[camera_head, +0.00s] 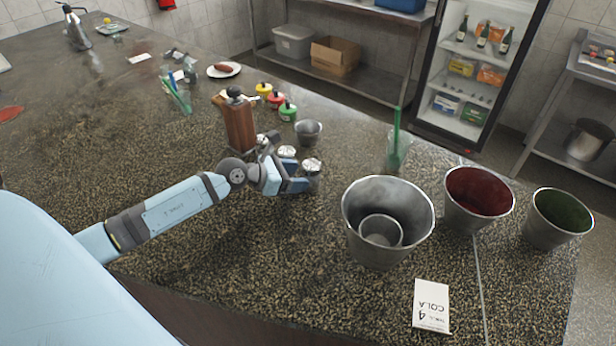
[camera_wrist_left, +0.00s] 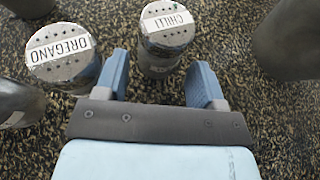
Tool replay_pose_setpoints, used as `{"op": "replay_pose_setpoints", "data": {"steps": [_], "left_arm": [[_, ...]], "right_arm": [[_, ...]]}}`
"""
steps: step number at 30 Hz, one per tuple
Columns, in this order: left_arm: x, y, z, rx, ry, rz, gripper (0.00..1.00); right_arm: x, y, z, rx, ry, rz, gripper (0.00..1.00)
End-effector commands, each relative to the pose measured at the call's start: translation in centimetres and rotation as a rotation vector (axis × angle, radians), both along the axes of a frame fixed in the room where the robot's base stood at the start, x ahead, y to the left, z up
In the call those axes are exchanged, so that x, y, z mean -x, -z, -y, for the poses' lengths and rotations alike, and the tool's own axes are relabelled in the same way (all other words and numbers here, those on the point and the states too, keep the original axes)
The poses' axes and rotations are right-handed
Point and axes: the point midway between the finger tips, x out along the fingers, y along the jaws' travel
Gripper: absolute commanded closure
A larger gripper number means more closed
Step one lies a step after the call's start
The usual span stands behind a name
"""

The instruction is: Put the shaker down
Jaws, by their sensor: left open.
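My left gripper (camera_head: 297,178) is low over the counter, its two blue fingers apart and empty. The chilli shaker (camera_head: 312,165) stands upright on the counter just ahead of the fingertips; its labelled lid (camera_wrist_left: 167,28) shows beyond the gap between them. It looks clear of both fingers, though its lower body is partly hidden in the head view. The oregano shaker (camera_wrist_left: 60,60) stands upright to the left of the gripper, also in the head view (camera_head: 287,152). Another shaker (camera_head: 262,139) is partly hidden behind the gripper. My right gripper is out of view.
A wooden pepper mill (camera_head: 238,125) stands behind the gripper. A small metal cup (camera_head: 308,132) and sauce bottles (camera_head: 288,111) are behind the shakers. A large metal bucket (camera_head: 352,225) stands to the right.

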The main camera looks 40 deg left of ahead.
Motion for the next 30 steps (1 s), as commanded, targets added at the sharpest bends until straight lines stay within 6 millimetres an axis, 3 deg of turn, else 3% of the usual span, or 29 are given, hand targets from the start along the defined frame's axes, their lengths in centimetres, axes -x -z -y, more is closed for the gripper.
{"op": "replay_pose_setpoints", "data": {"steps": [6, 12, 30], "left_arm": [[3.6, -1.4, -2.1, -0.002, 0.001, -0.004, 0.37], [5.3, -2.4, -3.2, 0.0, 0.001, -0.001, 0.37], [5.8, -2.8, -3.5, 0.001, 0.0, 0.0, 0.37]], "right_arm": [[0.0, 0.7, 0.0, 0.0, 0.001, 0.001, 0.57], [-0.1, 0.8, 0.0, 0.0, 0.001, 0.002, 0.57], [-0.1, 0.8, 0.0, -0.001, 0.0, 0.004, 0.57]]}}
